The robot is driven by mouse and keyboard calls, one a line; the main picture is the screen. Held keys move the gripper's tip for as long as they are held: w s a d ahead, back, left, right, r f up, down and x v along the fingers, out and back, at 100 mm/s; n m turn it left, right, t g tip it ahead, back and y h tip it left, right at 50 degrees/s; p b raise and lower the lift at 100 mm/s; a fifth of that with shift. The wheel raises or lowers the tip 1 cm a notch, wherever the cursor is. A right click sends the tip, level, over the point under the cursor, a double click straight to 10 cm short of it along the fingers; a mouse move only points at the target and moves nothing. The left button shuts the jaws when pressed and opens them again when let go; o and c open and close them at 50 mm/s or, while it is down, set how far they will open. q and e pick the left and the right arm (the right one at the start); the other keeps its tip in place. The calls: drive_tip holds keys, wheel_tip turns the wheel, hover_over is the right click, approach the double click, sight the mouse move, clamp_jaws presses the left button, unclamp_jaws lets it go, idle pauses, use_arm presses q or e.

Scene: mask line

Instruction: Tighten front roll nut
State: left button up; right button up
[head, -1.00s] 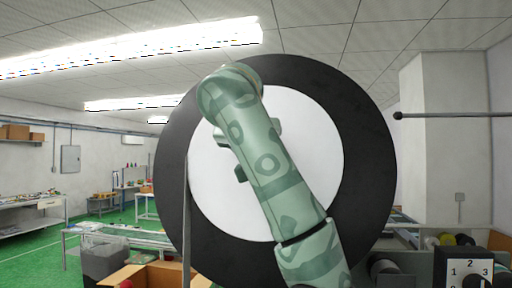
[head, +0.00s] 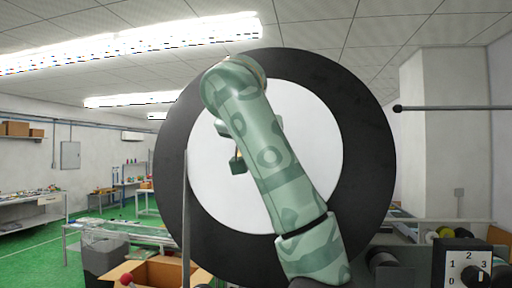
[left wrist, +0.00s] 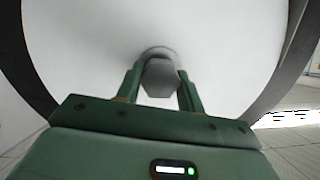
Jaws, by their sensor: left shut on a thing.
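The front roll (head: 322,140) is a large white disc of material with a wide black outer ring, facing me in the head view. In the left wrist view the grey hexagonal nut (left wrist: 159,80) sits at the middle of the white face. My left gripper (left wrist: 158,74) has one green finger on each side of the nut and is shut on it. In the head view my green patterned arm covers the roll's middle and hides the nut; only a bit of the left gripper (head: 238,162) shows beside it. My right gripper is not in view.
A thin grey upright post (head: 186,215) stands by the roll's left edge. A black-tipped rod (head: 450,108) reaches in from the right. An open cardboard box (head: 155,272) is low on the left. A numbered dial box (head: 468,264) stands lower right.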

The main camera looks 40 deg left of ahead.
use_arm(q)
drive_tip(key=m+y+b, duration=0.1)
drive_tip(key=m+b, duration=0.1)
drive_tip(key=m, duration=0.2)
drive_tip(key=shift+d+f+m, duration=0.1)
drive_tip(key=shift+m, duration=0.3)
drive_tip(key=m+b, duration=0.2)
drive_tip(key=m, duration=0.3)
drive_tip(key=shift+y, duration=0.4)
drive_tip(key=m+b, duration=0.1)
drive_tip(key=m, duration=0.1)
drive_tip(key=m+b, duration=0.1)
drive_tip(key=m, duration=0.2)
drive_tip(key=shift+f+t+y, duration=0.15)
drive_tip(key=shift+t+y, duration=0.15)
drive_tip(key=shift+m+t+b, duration=0.4)
drive_tip(key=shift+m+b, duration=0.8)
drive_tip(key=shift+m, duration=1.3)
drive_tip(key=shift+w, duration=0.1)
drive_tip(key=o, duration=1)
